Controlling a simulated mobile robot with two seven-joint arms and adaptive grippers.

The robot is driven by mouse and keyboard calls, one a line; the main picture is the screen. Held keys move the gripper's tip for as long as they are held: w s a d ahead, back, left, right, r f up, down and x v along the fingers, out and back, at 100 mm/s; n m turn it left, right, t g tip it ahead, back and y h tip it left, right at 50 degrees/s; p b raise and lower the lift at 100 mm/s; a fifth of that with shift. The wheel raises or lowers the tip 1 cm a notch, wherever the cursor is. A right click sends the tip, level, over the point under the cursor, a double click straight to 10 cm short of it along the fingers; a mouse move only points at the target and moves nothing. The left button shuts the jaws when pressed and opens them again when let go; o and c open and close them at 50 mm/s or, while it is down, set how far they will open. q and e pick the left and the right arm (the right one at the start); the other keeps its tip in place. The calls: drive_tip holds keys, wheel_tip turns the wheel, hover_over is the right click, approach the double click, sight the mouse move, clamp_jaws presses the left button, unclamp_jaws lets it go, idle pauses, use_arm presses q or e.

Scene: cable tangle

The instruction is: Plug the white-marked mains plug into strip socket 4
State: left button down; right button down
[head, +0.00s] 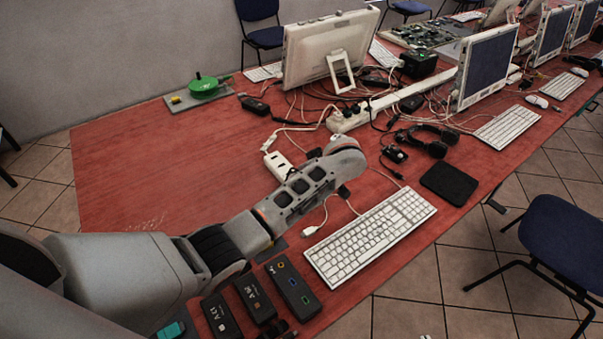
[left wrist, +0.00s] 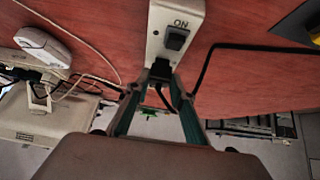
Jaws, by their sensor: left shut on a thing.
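In the left wrist view my left gripper (left wrist: 162,82) is shut on a black plug (left wrist: 160,69) at the end of a white strip piece with a black ON switch (left wrist: 176,38). The plug is touching or very close to that end; I cannot tell whether it is seated. No white mark is readable on it. In the head view my left wrist hides the fingertips. A long white power strip (head: 383,106) lies beyond the wrist, with black plugs at its near end. A short white socket block (head: 279,166) lies left of the wrist. Socket numbers are not readable.
Tangled cables surround the strip and monitor (head: 325,45). A keyboard (head: 370,236), black pad (head: 449,183) and headphones (head: 428,140) lie right. Black labelled boxes (head: 293,288) stand at the near edge. The red table's (head: 130,165) left side is clear; a green reel (head: 204,84) stands at the back.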

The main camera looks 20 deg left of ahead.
use_arm(q)
drive_tip(key=shift+f, duration=0.8)
drive_tip(key=c, duration=1.7)
unclamp_jaws()
